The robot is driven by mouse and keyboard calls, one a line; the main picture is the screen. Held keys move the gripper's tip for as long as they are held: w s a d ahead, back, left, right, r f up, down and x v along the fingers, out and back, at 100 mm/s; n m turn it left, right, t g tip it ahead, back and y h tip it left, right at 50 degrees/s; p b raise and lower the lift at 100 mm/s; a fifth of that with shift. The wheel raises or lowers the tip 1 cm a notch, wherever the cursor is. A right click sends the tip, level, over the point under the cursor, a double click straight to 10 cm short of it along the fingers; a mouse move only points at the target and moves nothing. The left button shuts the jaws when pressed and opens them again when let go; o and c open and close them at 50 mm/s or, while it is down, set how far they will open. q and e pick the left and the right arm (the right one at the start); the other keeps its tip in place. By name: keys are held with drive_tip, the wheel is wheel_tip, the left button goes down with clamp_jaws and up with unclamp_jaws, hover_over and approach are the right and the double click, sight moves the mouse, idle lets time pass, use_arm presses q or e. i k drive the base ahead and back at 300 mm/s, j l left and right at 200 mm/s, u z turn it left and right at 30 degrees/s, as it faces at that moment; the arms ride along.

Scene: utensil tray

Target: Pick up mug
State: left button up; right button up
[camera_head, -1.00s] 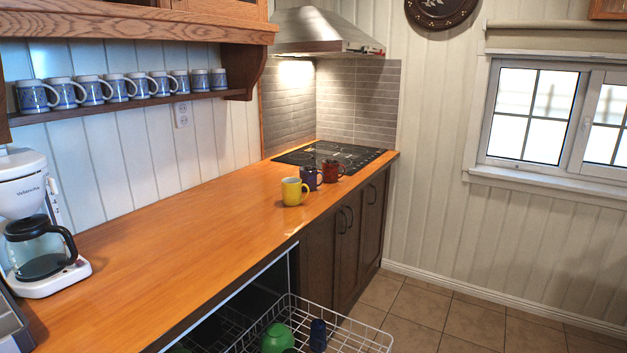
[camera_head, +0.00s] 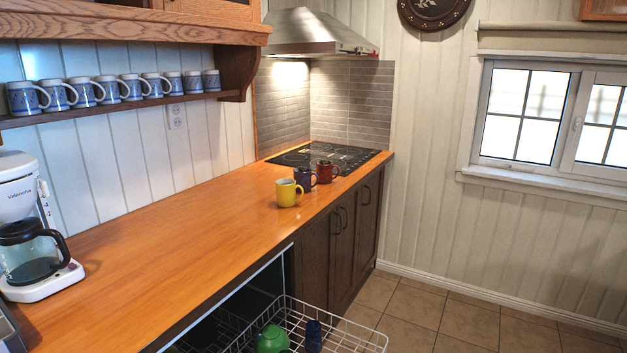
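Three mugs stand upright on the wooden counter near the cooktop. The yellow mug (camera_head: 287,193) is nearest to me. The blue mug (camera_head: 304,179) is just behind it, and the dark red mug (camera_head: 325,170) is farther back by the cooktop edge. Several blue-and-white mugs (camera_head: 108,90) stand in a row on the wall shelf at the left. Neither of my grippers is in view.
The counter (camera_head: 170,240) is clear in its middle. A white coffee maker (camera_head: 35,282) stands at the left. A pulled-out dishwasher rack (camera_head: 345,335) holds a green item (camera_head: 272,339) and a dark blue item (camera_head: 313,335). The tiled floor (camera_head: 420,310) at the right is free.

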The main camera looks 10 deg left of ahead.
sight(302, 175)
drive_tip(key=z, duration=1.05)
drive_tip(key=l+z, duration=0.3)
drive_tip(key=i+l+z, duration=0.1)
drive_tip(key=l+z, duration=0.2)
drive_tip(key=l, duration=0.25)
drive_tip(key=i+l+z, duration=0.1)
drive_tip(key=l+z, duration=0.2)
drive_tip(key=i+l+u, duration=0.55)
drive_tip(key=i+l, duration=0.15)
drive_tip(key=i+j+u, duration=0.1)
drive_tip(key=i+u, duration=0.35)
drive_tip(key=i, duration=0.35)
drive_tip(key=i+l+u, duration=0.2)
drive_tip(key=i+u, duration=0.3)
drive_tip(key=i, duration=0.35)
drive_tip(key=i+j+u, duration=0.1)
drive_tip(key=i+u, duration=0.15)
drive_tip(key=i, duration=0.45)
drive_tip(key=i+u, duration=0.25)
drive_tip(key=i, duration=0.5)
drive_tip(key=i+l+u, duration=0.15)
drive_tip(key=i+u, duration=0.15)
drive_tip(key=i, duration=0.4)
